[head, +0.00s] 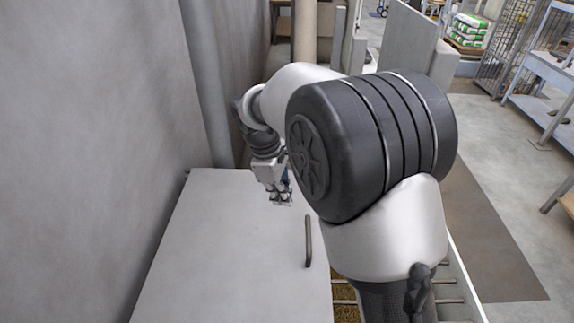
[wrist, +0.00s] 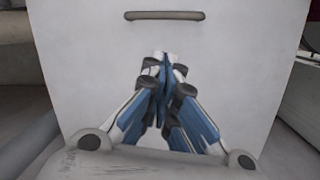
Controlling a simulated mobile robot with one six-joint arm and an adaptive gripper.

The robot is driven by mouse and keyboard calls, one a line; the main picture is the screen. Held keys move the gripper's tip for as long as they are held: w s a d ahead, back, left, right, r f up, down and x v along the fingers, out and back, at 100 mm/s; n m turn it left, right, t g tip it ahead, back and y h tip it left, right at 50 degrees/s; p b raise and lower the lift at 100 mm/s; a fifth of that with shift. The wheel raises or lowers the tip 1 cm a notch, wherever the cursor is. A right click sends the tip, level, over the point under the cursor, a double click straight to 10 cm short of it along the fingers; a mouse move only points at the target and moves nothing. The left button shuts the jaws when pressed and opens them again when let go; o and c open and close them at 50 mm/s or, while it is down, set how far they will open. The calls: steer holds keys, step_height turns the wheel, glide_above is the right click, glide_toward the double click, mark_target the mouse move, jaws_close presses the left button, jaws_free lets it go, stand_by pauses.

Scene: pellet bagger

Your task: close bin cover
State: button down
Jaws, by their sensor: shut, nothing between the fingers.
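The bin cover (head: 225,250) is a flat pale grey panel in the lower left of the head view. A bar handle (head: 308,241) sits near its right edge. In the wrist view the cover (wrist: 80,70) fills the middle, with the handle (wrist: 165,16) at the top. My gripper (head: 281,198) is over the cover, up and left of the handle in the head view. Its blue fingers (wrist: 163,60) are shut and empty, apart from the handle. Whether the fingertips touch the cover I cannot tell. My arm hides part of the bin.
The bin opening shows right of the cover, with metal bars over golden-brown pellets (head: 345,311). A tall grey wall (head: 90,110) stands close on the left, beside a vertical pipe (head: 207,80). A shelf rack (head: 545,95) stands far right. Floor (head: 480,150) is open between.

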steer(key=w+a+f+n, duration=0.2)
steer(key=a+f+n, duration=0.1)
steer(key=f, duration=0.2)
steer(key=b, duration=0.3)
glide_toward(285, 238)
steer(key=shift+h, duration=0.4)
steer(key=x, duration=0.5)
steer(key=shift+w+a+f, duration=0.1)
steer(key=shift+a, duration=0.25)
steer(key=d, duration=0.1)
steer(key=d+r, duration=0.1)
steer(key=d, duration=0.1)
steer(key=shift+d+r+b, duration=0.15)
steer(key=shift+r+b, duration=0.05)
steer(key=shift+b, duration=0.2)
steer(key=shift+d+r, duration=0.1)
steer(key=shift+d, duration=0.1)
steer(key=shift+d, duration=0.25)
steer(key=s+d+p, duration=0.1)
steer(key=d+p, duration=0.4)
steer(key=d, duration=1.5)
steer(key=s+d+p, duration=0.2)
steer(key=d+p, duration=0.4)
steer(key=d, duration=1.4)
steer(key=shift+s+p, duration=0.3)
